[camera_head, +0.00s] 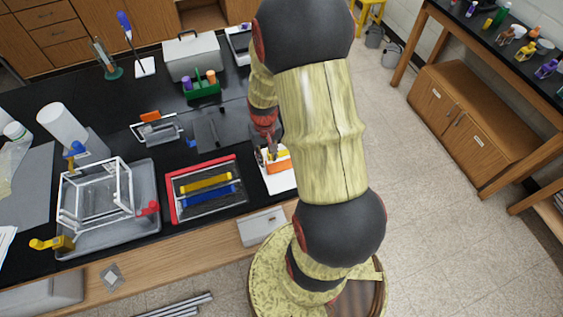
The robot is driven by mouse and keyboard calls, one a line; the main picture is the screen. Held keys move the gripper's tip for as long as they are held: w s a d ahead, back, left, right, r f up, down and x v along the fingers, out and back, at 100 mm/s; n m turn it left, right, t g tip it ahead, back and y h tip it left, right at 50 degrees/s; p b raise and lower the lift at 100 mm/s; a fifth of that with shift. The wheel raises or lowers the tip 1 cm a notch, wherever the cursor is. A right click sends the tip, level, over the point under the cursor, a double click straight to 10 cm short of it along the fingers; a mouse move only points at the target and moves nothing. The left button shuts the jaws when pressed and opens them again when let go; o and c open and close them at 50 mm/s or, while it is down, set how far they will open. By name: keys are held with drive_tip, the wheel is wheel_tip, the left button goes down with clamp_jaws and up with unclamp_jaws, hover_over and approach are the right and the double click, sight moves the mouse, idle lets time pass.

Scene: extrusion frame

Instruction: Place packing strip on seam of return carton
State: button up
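My gripper (268,148) is small and partly hidden by my arm; it points down at the black bench top. It is over or beside an orange and white item (278,162) on a white sheet (277,182). I cannot tell whether its fingers are open, shut or touching that item. I cannot surely pick out the packing strip. A pale box-like thing (262,226) at the bench's front edge may be the return carton; its seam is too small to tell.
A red-edged tray (172,200) holds a yellow bar (206,184) and a blue bar (209,196). A white open frame (95,193) stands on a grey tray (145,228) at left. A grey case (192,56) and green rack (201,90) stand behind.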

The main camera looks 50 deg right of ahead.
sight(267, 165)
wheel_tip(267, 165, down, 6)
drive_tip(key=shift+w+a+r, duration=0.1)
drive_tip(key=shift+w, duration=0.05)
drive_tip(key=shift+c, duration=1.3)
drive_tip(key=c, duration=0.4)
clamp_jaws()
